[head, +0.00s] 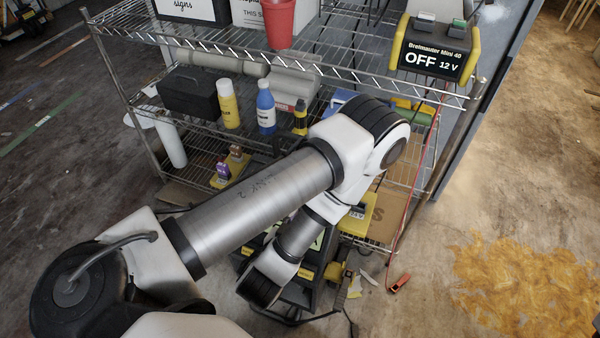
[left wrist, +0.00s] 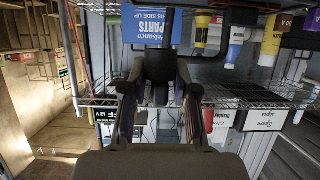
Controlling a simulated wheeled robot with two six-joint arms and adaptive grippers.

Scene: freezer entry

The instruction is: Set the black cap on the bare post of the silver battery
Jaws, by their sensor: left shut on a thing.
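In the left wrist view, my left gripper (left wrist: 159,94) has its two fingers on either side of a black upright object (left wrist: 158,66). I cannot tell from its shape whether this is the black cap. In the head view my left arm reaches across the middle and its gripper is hidden. I cannot pick out the silver battery or its bare post in either view. My right gripper is not in view.
A wire shelf rack (head: 330,62) carries bottles, boxes and a red cup (head: 278,22). A yellow-black charger (head: 436,47) reading OFF 12 V stands on top, with a red clamp (head: 400,283) hanging low. Yellow batteries (head: 227,172) sit lower. Right floor has an orange stain (head: 525,285).

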